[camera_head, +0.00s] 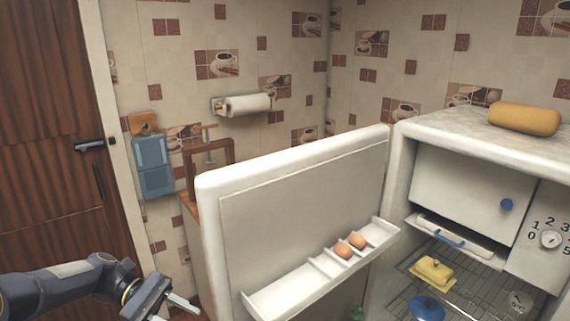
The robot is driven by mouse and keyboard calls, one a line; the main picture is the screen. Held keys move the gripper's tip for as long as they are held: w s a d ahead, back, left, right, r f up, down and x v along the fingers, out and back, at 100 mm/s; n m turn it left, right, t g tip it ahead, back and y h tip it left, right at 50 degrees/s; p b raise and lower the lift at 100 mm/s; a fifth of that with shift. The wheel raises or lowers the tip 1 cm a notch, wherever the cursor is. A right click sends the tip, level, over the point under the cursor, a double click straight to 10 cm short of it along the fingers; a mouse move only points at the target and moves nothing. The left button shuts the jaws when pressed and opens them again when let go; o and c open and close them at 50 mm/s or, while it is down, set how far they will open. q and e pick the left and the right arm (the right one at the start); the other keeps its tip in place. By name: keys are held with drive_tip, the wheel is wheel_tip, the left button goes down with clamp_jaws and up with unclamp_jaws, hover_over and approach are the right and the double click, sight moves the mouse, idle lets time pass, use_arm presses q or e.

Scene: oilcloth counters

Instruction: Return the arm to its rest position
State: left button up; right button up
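My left arm (55,286) comes in from the lower left corner, in front of the wooden door. My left gripper (174,311) is at the bottom edge, left of the open fridge door (285,205) and apart from it. Its two fingers stand apart with nothing seen between them, and the lower finger is partly cut off by the frame. My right arm and gripper are not in view.
The open fridge (405,180) fills the right side. Its door shelf (290,295) holds two eggs (350,246). Inside are a yellow butter dish (433,270) and a blue lid (427,308). A yellow loaf-like item (524,118) lies on top. A brown wooden door (45,150) stands at left.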

use_arm(q)
drive_tip(key=s+r+m+t+y, duration=0.1)
drive_tip(key=s+m+t+y, duration=0.8)
drive_tip(key=s, duration=1)
drive_tip(key=shift+s+d+m+t+y, duration=0.3)
drive_tip(key=shift+m+y, duration=0.3)
drive_tip(key=shift+m, duration=0.5)
